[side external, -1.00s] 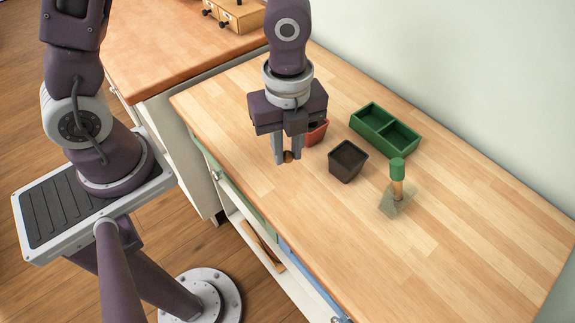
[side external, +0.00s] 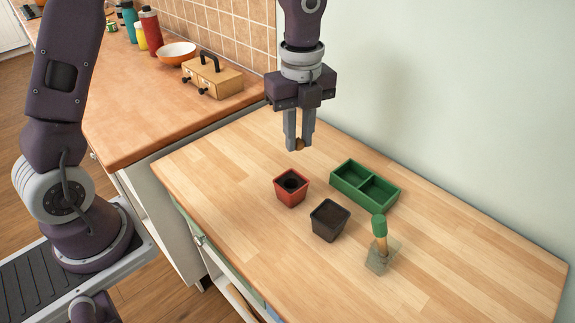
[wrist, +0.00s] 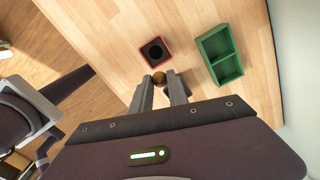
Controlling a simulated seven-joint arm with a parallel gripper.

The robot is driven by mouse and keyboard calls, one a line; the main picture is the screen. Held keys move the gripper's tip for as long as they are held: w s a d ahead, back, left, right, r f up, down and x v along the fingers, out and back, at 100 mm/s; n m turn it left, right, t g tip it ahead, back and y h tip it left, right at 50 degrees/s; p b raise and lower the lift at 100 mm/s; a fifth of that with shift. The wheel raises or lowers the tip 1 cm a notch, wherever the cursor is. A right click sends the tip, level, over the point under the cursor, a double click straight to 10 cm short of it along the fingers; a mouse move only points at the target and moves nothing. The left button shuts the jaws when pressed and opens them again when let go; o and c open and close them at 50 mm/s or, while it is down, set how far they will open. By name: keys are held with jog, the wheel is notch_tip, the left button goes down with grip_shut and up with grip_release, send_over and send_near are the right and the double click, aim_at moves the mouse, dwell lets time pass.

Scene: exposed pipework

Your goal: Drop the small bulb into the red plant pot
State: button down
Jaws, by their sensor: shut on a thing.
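My gripper (side external: 299,146) is shut on the small brown bulb (side external: 300,143), which shows between its fingertips. In the wrist view the bulb (wrist: 159,77) sits between the finger ends of my gripper (wrist: 160,84). The red plant pot (side external: 290,188) stands upright on the wooden worktop, with a dark round hollow inside. In the side view my gripper is held above the worktop, up and slightly right of the pot. In the wrist view the red pot (wrist: 143,50) lies just beyond the fingertips, a little to the left.
A black square pot (side external: 329,221) stands close to the red pot. A green two-part tray (side external: 364,187) lies to the right. The wall (side external: 450,110) borders the worktop's back edge.

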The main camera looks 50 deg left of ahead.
notch_tip(320, 180, down, 6)
jog(key=shift+r, duration=0.15)
jog(key=c, duration=1.2)
grip_release()
jog(key=shift+r, duration=0.15)
notch_tip(320, 180, up, 7)
jog(key=shift+f, duration=0.1)
